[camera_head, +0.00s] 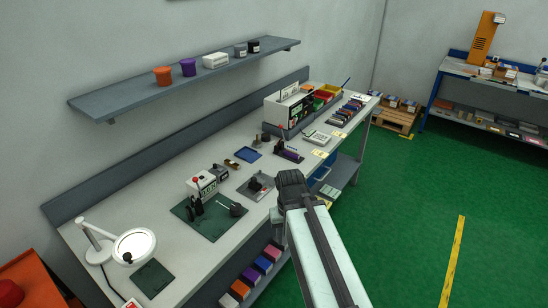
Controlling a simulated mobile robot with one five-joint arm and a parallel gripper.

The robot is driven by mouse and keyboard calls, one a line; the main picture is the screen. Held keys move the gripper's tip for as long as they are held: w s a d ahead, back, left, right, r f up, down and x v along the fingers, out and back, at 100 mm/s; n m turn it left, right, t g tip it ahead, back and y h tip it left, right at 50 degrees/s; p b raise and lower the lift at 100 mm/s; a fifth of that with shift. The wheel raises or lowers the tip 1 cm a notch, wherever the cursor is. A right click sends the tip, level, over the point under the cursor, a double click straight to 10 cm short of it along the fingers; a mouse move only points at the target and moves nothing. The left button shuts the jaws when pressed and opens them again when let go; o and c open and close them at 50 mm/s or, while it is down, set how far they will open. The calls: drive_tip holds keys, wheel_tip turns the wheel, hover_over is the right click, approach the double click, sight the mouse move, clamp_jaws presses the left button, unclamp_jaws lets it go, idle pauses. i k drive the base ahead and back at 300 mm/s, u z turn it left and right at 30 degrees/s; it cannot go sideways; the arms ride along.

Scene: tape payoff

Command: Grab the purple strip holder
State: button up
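A small dark holder with purple on it (288,153) sits on the workbench (222,158), right of a blue tray and beyond the end of my arm. It is small in the picture, so its exact shape is hard to tell. My gripper (291,186) is at the dark far end of my white arm, over the bench's front edge in the picture, apart from the holder. Its fingers cannot be made out. A purple cup (188,67) stands on the wall shelf, and a purple box (252,275) sits on the lower shelf.
A green mat with a small device (205,217), a grey plate with a black fixture (257,186), a blue tray (248,154) and a magnifier lamp (133,247) are on the bench. Coloured bins (322,97) stand at the back. Green floor (410,220) is clear at right.

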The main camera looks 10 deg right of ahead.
sight(290, 153)
drive_tip(key=u, duration=3.75)
drive_tip(key=k, duration=2.45)
drive_tip(key=z, duration=1.35)
drive_tip(key=i, duration=1.05)
drive_tip(key=u, duration=0.1)
